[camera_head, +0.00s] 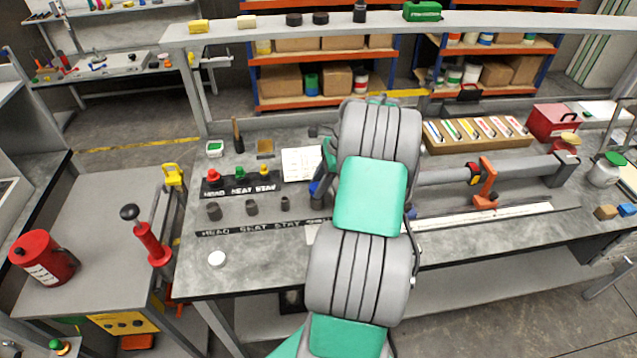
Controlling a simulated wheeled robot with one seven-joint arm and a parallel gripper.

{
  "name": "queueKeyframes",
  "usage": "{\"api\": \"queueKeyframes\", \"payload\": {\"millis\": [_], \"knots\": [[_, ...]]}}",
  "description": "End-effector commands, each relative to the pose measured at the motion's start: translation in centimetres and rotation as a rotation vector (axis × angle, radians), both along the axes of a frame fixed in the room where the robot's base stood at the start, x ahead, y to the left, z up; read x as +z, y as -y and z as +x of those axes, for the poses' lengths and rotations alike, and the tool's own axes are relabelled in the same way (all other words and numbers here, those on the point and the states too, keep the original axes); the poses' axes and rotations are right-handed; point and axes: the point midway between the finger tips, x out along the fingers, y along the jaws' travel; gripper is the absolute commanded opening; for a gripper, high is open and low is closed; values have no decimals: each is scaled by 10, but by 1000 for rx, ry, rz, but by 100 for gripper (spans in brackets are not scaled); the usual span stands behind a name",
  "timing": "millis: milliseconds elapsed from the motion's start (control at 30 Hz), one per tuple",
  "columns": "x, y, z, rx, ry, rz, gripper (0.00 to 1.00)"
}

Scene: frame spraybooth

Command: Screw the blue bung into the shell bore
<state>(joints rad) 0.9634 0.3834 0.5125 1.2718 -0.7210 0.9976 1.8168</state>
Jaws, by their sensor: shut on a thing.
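My arm rises through the middle of the head view and bends down behind its own links, hiding much of the bench behind it. My gripper (322,176) shows only in part at the left edge of the arm; its fingers are mostly hidden. A blue piece (314,187), which looks like the blue bung, shows at its lower end, and my gripper is shut on it. Dark grey material shows just below the blue piece; I cannot tell whether it is the shell or whether they touch. No shell bore can be made out clearly.
Red (214,175), green (239,172) and yellow (264,171) bungs stand on a labelled strip to the left. Several grey cylinders stand in front of it. A grey tube (445,177) in an orange clamp (486,185) lies right. The bench's front left is mostly clear.

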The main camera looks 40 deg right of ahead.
Motion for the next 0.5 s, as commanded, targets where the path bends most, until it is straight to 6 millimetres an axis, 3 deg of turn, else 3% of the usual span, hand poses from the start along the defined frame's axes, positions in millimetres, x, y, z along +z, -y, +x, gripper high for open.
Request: {"api": "queueKeyframes", "payload": {"millis": [500], "knots": [[-12,0,0,-1,-1,1,0]]}}
